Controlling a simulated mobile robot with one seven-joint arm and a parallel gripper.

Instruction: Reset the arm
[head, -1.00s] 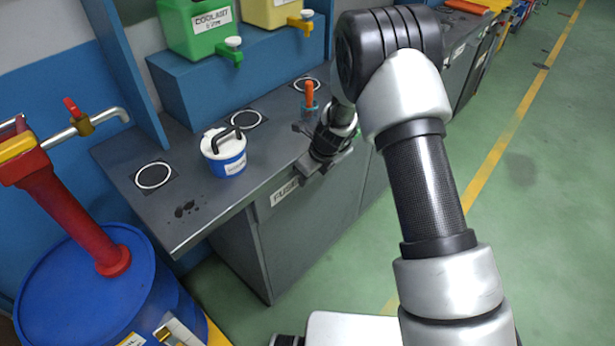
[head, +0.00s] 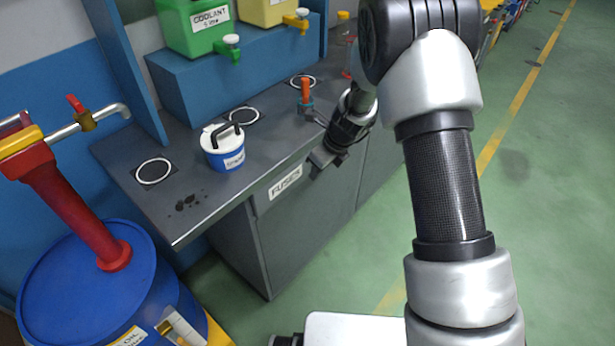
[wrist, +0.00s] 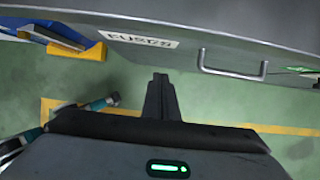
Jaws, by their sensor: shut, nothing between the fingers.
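My gripper (head: 320,158) is in front of the grey workbench (head: 192,222), close to its front edge and right of the FUSES label (head: 286,182). In the wrist view, my gripper's fingers (wrist: 160,90) are together with nothing between them. The fingers point toward the bench front and the green floor. My arm reaches in from the right side of the head view, with its elbow at the top.
A blue and white lidded pot (head: 224,150) stands on the bench near ring marks. An orange-handled tool (head: 306,92) is behind my gripper. A blue drum (head: 90,280) with a red pump stands at left. In the wrist view a drawer handle (wrist: 232,72) sticks out. Floor at right is clear.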

